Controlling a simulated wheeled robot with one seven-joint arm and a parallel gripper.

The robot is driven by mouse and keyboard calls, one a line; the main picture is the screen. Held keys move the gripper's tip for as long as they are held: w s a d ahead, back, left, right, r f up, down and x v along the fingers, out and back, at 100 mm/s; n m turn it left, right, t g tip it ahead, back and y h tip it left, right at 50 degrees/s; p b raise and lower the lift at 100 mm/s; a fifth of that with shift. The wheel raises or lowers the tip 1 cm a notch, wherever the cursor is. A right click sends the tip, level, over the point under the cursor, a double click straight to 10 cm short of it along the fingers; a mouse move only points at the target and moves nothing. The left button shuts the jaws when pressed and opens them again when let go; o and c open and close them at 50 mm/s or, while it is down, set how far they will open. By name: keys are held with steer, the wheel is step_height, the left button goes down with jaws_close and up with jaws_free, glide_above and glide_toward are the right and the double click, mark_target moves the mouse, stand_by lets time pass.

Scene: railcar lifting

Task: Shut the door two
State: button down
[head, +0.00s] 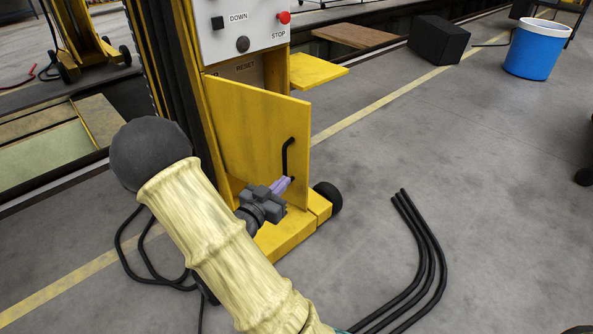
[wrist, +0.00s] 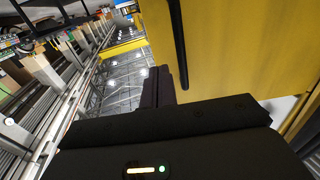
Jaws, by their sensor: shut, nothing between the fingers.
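A yellow door (head: 245,130) with a black bar handle (head: 288,157) hangs on the yellow lifting post in the head view. It stands ajar, swung out from the cabinet, whose "RESET" label shows behind its top edge. No number shows on it. My gripper (head: 283,185) is shut and empty, at the door's outer face by the lower end of the handle. Whether it touches the door, I cannot tell. In the wrist view, the door (wrist: 225,45) fills the upper right and the handle (wrist: 178,45) passes close to my fingers (wrist: 158,88).
A control panel (head: 235,25) with DOWN and STOP buttons is above the door. The post has a yellow foot (head: 285,240) and black wheel (head: 328,197). Black cables (head: 425,255) lie on the floor. A black box (head: 438,40) and blue bucket (head: 535,50) stand farther right; floor between is clear.

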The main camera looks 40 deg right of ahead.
mark_target(302, 163)
steer(key=b+x, duration=0.1)
steer(key=x, duration=0.6)
steer(key=shift+d, duration=0.2)
steer(key=shift+w, duration=0.1)
